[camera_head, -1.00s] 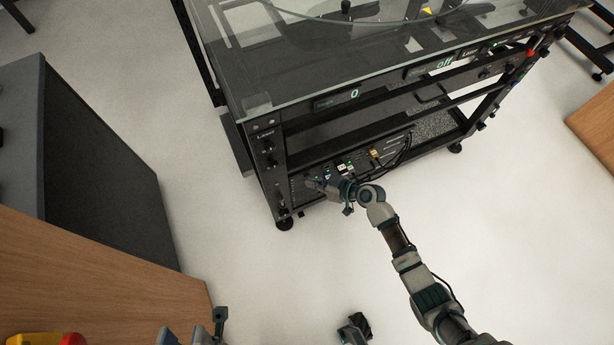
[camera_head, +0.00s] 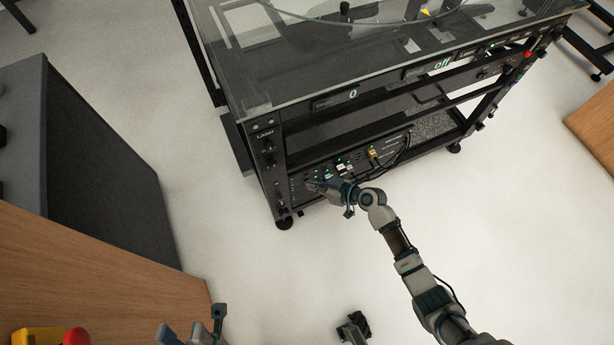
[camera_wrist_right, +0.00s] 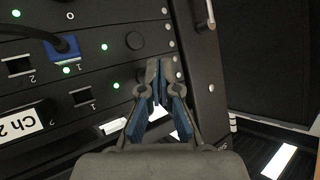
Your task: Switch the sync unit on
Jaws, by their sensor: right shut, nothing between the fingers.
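The rack unit (camera_head: 345,166), with green lights and plugged cables, sits low in the black cart. I cannot read a sync label on it. In the right wrist view its dark panel (camera_wrist_right: 95,62) fills the left side, with green lights, numbered ports, a blue plug (camera_wrist_right: 63,47) and a round black button (camera_wrist_right: 134,40). My right gripper (camera_head: 310,185) is at the panel's left end. In the wrist view the right gripper (camera_wrist_right: 159,66) is shut and empty, tips just below the round button; contact is unclear. My left gripper (camera_head: 192,325) is open and empty at the bottom edge.
The glass-topped cart (camera_head: 250,104) has a side post (camera_head: 272,170) left of the panel. A grey cabinet (camera_head: 100,160) and wooden desk (camera_head: 100,275) with a red-and-yellow stop button (camera_head: 77,337) stand at left. The pale floor (camera_head: 520,230) at right is clear.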

